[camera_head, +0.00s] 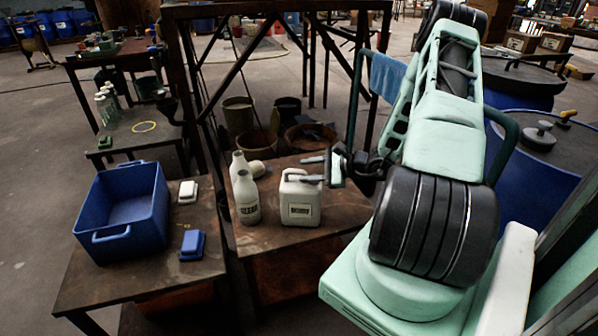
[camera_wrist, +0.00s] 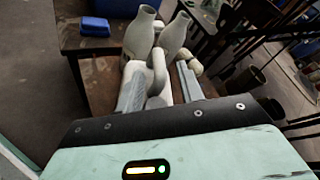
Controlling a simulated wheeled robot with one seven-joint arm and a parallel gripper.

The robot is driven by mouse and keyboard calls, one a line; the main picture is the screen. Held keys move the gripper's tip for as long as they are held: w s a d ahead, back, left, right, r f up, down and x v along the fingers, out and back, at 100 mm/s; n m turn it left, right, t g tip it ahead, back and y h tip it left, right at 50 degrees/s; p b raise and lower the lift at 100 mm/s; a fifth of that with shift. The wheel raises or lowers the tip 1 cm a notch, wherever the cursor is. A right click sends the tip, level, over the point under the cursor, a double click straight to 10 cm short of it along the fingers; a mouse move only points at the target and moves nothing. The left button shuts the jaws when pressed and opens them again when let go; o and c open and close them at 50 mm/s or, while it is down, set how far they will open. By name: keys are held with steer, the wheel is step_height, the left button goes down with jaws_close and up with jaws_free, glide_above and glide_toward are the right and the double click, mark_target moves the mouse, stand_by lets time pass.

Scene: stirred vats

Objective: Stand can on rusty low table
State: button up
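My gripper (camera_head: 296,169) reaches in from the right at the can's top. In the wrist view my gripper (camera_wrist: 159,72) has its two grey fingers apart, with the can's pale handle (camera_wrist: 158,68) between them. A gap seems to show beside the handle, so the fingers look open around it. The can's lower part is hidden in the wrist view.
White bottles (camera_head: 247,198) stand close left of the can. A left table (camera_head: 140,277) holds a blue crate (camera_head: 112,239), a blue box (camera_head: 192,245) and a white one (camera_head: 188,192). Behind, another low table (camera_head: 160,135) carries a yellow ring and bottles. A dark metal frame (camera_head: 183,90) rises behind.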

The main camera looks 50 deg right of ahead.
steer(key=v, duration=0.8)
steer(key=w+a+r+n+g+y, duration=0.1)
steer(key=a+r+n+g+y, duration=0.25)
steer(key=a, duration=0.55)
steer(key=w+a+r+n+g, duration=0.1)
steer(key=a+r+n+g, duration=0.1)
steer(key=a+n+g, duration=0.6)
steer(key=w+a+r+n+g+y, duration=0.1)
steer(key=a+r+n, duration=0.2)
steer(key=a, duration=0.8)
steer(key=s+a+r+n+h, duration=0.3)
steer(key=s+a+n+h, duration=0.1)
steer(key=s+a+n, duration=0.4)
steer(key=s+a+r+n+h, duration=0.4)
steer(key=s+a+n, duration=0.3)
steer(key=a+n, duration=0.2)
steer(key=shift+s+a+h, duration=0.4)
steer(key=shift+a+h, duration=0.35)
steer(key=shift+r+g, duration=0.15)
steer(key=shift+g, duration=0.1)
step_height(320, 180, up, 11)
steer(key=p, duration=1.1)
steer(key=shift+r+p, duration=0.25)
steer(key=shift+p, duration=0.05)
